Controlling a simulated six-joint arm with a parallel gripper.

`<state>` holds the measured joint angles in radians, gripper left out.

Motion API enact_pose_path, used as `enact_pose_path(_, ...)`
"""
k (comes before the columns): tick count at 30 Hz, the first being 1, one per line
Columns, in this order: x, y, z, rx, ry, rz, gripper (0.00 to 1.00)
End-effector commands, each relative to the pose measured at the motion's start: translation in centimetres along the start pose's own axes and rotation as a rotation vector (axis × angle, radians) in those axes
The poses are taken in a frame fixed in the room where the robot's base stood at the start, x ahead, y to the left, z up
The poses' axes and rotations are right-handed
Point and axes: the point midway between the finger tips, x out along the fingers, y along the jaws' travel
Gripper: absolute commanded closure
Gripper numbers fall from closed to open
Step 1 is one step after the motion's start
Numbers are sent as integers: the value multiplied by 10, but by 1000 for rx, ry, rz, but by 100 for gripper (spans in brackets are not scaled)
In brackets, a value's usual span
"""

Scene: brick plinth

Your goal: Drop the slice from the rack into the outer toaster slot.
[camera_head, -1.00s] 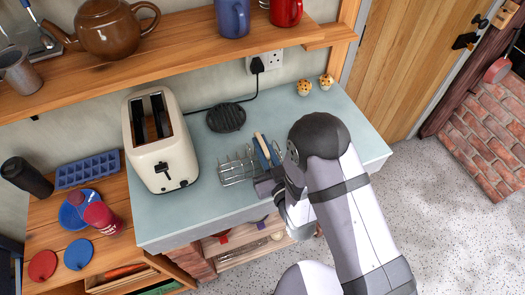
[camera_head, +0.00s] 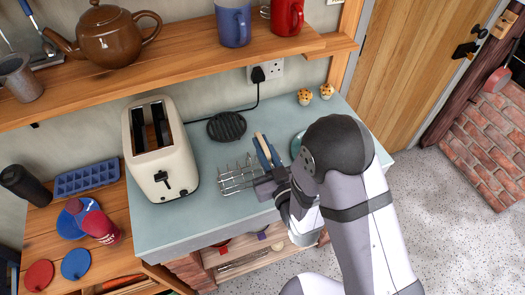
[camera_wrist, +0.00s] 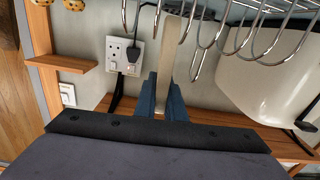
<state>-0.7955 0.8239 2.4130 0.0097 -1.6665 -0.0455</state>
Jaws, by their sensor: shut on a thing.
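My gripper (camera_head: 268,155) is shut on a pale slice (camera_head: 262,146), at the right end of the wire rack (camera_head: 236,181). In the wrist view the slice (camera_wrist: 171,62) stands edge-on between the blue fingers (camera_wrist: 168,98), with rack wires (camera_wrist: 262,32) on both sides. Whether its lower edge is clear of the wires I cannot tell. The cream toaster (camera_head: 160,168) stands left of the rack, with two dark slots open on top, both empty as far as I see. Its side also shows in the wrist view (camera_wrist: 262,95).
A dark round ribbed item (camera_head: 227,126) lies behind the rack. A plate edge (camera_head: 297,144) shows beside my arm, which hides the rest. A wooden shelf (camera_head: 180,62) with teapot and mugs overhangs the back. The power cord (camera_head: 225,112) runs behind the toaster.

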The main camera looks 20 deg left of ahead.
Motion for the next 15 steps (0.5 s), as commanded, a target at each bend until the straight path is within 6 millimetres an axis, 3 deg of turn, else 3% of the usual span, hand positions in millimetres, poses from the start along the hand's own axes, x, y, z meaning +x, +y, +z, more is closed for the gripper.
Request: enact_pose_path(15,0,2,-46,0,3,0,100)
